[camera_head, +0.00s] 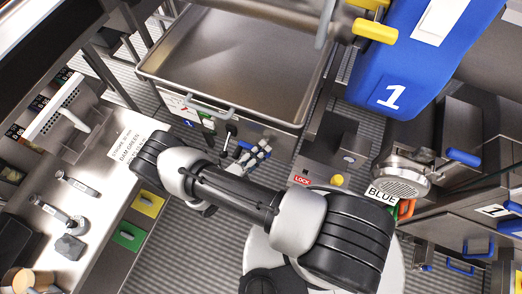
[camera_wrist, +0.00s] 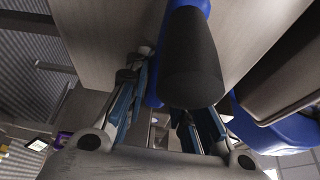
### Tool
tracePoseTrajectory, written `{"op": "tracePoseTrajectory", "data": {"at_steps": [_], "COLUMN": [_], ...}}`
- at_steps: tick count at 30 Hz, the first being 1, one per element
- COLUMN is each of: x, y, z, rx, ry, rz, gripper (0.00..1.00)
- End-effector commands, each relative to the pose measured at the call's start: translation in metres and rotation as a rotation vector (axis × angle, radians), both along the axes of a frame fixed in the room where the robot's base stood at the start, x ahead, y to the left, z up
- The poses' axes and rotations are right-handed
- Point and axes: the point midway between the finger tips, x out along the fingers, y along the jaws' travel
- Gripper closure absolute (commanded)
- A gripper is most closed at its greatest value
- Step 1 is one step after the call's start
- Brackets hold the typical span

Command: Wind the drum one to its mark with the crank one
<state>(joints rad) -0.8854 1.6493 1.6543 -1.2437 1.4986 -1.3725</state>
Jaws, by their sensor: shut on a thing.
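My gripper (camera_head: 254,156) is at the front of a steel tray, in the middle of the head view. In the wrist view my gripper (camera_wrist: 168,112) has its fingers on both sides of a thick black handle with blue parts (camera_wrist: 190,62), which looks like the crank grip. It is shut on this handle. A large blue body marked 1 (camera_head: 415,55), seemingly drum one, hangs at the upper right of the head view. Its mark cannot be made out. My arm and fingers hide most of the crank.
The steel tray (camera_head: 150,72) is wide and looks empty. A round perforated steel part (camera_head: 402,182) is further right. A counter (camera_head: 85,215) with tools stands at left.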

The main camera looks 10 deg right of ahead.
Motion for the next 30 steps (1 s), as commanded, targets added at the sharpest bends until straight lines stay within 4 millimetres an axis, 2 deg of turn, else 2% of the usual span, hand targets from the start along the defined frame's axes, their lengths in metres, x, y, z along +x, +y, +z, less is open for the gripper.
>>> {"op": "tracePoseTrajectory", "data": {"at_steps": [21,22,30], "x": [0.0001,0.0001,0.0001], "y": [-0.0003,-0.0003,-0.0003], "z": [-0.0002,-0.0002,-0.0001], "rx": [-0.068,-0.068,-0.069], "ry": [0.050,0.050,0.049], "rz": [-0.002,-0.002,-0.001], "gripper": [1.00,0.75,0.60]}}
